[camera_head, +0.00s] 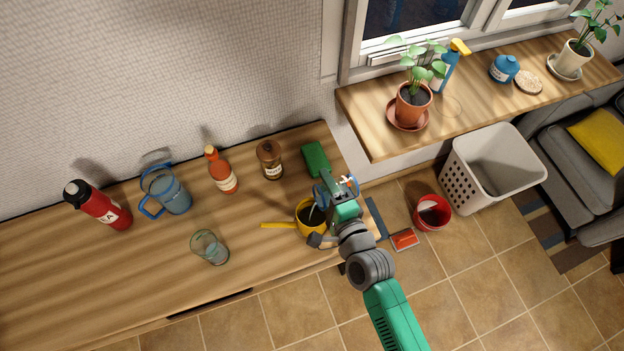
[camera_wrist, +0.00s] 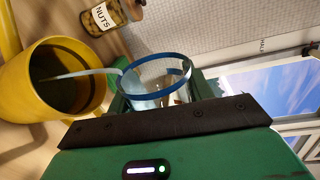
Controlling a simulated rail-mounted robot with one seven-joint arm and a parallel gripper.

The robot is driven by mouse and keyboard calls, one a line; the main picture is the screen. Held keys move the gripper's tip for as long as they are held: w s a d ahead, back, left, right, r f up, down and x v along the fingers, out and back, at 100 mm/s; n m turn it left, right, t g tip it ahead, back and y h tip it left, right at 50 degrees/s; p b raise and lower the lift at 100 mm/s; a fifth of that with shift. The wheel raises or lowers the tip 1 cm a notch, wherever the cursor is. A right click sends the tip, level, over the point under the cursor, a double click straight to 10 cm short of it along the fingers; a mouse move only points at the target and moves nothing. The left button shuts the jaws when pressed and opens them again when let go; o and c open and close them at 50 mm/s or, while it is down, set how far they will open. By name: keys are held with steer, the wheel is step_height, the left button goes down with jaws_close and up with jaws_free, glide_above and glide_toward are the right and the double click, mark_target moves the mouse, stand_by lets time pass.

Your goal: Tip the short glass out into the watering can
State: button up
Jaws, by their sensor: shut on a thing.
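The short glass, clear with a blue rim, is in my gripper (camera_head: 336,198), which is shut on it. In the wrist view the glass (camera_wrist: 158,82) is tilted with its mouth toward the yellow watering can (camera_wrist: 92,75). A pale stream (camera_wrist: 80,73) runs from the glass's rim into the can's open top. In the head view the watering can (camera_head: 304,228) stands upright near the right end of the counter, spout to the left, partly hidden by my gripper. Dark liquid or shadow fills its inside; its level cannot be told.
A clear tumbler (camera_head: 209,247), a blue pitcher (camera_head: 168,192), a red flask (camera_head: 98,205), an orange bottle (camera_head: 221,172) and a nuts jar (camera_head: 270,160) stand left of the can. The counter's front left is clear.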

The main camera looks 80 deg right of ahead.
steer(key=shift+w+r+n+p, duration=0.1)
steer(key=shift+r+n+p, duration=0.1)
steer(key=shift+n+p, duration=0.3)
steer(key=shift+w+a+f+n+p, duration=0.1)
steer(key=shift+f+n+p, duration=0.2)
steer(key=shift+f+p, duration=0.1)
stand_by(0.7)
